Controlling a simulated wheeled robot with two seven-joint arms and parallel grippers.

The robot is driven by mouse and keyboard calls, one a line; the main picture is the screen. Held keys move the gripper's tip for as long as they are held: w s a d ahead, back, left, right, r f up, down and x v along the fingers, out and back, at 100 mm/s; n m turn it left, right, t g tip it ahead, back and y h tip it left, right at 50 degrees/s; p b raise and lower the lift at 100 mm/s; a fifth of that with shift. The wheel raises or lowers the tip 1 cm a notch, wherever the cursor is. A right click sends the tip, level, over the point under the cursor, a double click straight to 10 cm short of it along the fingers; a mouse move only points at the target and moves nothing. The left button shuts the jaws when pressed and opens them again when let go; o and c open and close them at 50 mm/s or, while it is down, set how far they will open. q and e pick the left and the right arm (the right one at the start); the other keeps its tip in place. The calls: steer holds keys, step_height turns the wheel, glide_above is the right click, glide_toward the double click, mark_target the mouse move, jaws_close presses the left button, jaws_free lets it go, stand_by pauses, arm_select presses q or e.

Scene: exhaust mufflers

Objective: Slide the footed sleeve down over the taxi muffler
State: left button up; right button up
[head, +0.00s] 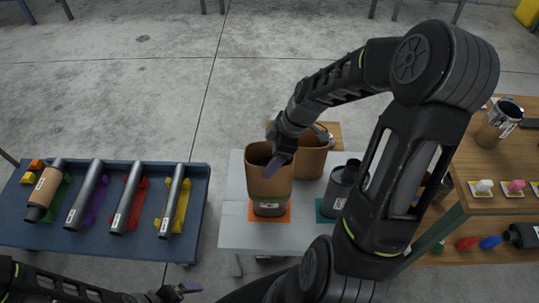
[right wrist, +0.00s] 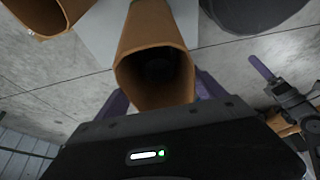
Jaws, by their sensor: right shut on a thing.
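A tan-brown, open-topped sleeve (head: 266,184) is held upright by my right gripper (head: 274,166), whose purple fingers grip its wall. In the right wrist view the sleeve (right wrist: 150,32) sits between the purple fingers, and its inside is dark. A dark muffler (head: 268,209) with a pale label stands directly below the sleeve on an orange mat (head: 286,215). Only its lower part shows; I cannot tell how far it reaches inside. The label is too small to read as taxi. My left gripper (head: 178,291) is low at the bottom, apart from these; its opening is unclear.
A second brown sleeve (head: 312,158) stands just behind the held one. Another dark muffler (head: 340,190) stands to the right on a green mat. A blue bench (head: 40,225) at left holds several pipes. A wooden table (head: 500,160) at right carries small items.

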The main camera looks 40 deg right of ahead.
steer(key=shift+f, duration=0.1)
stand_by(0.3)
steer(key=o, duration=1.8)
step_height(320, 180, up, 8)
steer(key=p, duration=0.5)
